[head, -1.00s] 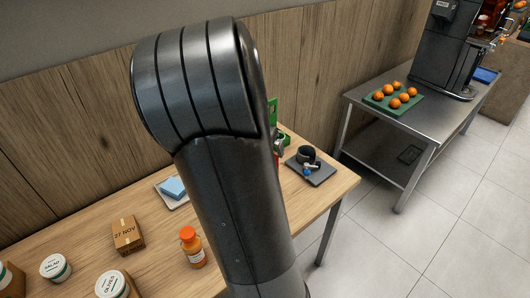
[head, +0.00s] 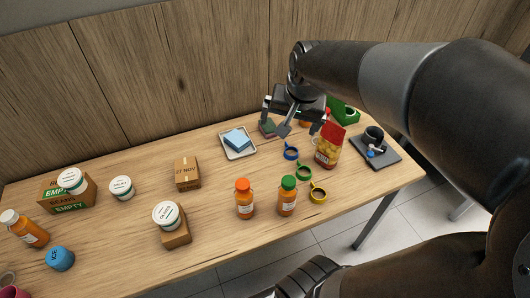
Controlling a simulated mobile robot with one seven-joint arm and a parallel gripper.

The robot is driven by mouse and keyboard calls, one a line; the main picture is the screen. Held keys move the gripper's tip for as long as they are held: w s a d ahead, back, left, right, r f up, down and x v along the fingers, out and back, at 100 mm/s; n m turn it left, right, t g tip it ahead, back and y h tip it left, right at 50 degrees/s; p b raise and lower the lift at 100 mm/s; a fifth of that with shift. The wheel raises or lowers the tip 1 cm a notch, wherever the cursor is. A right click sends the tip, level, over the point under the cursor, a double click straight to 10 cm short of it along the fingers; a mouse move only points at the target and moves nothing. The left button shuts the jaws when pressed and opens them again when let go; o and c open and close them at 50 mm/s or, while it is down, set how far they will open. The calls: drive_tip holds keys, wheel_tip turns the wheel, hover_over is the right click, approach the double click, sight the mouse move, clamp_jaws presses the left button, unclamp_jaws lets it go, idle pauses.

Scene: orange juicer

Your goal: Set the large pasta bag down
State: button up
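The large pasta bag (head: 328,148), red at the top with yellow pasta showing below, stands upright on the wooden table (head: 225,190), towards its right end. My gripper (head: 301,128) is just left of and behind the bag's top in the head view. Its two fingers are spread apart with no bag between them. The right finger is close to the bag's upper left edge; I cannot tell whether they touch.
Orange bottles (head: 245,203), a sponge tray (head: 251,153) and a box (head: 187,174) stand further left. A green item (head: 346,112) is behind.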

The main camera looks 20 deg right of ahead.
drive_tip(key=s+a+r+n+t, duration=0.1)
drive_tip(key=s+a+r+n, duration=0.2)
drive_tip(key=s+a+n, duration=0.3)
drive_tip(key=s+a, duration=0.4)
drive_tip(key=a, duration=0.1)
drive_tip(key=shift+s+r+n, duration=0.2)
drive_tip(key=shift+r+n, duration=0.05)
drive_tip(key=shift+n, duration=0.05)
idle(0.6)
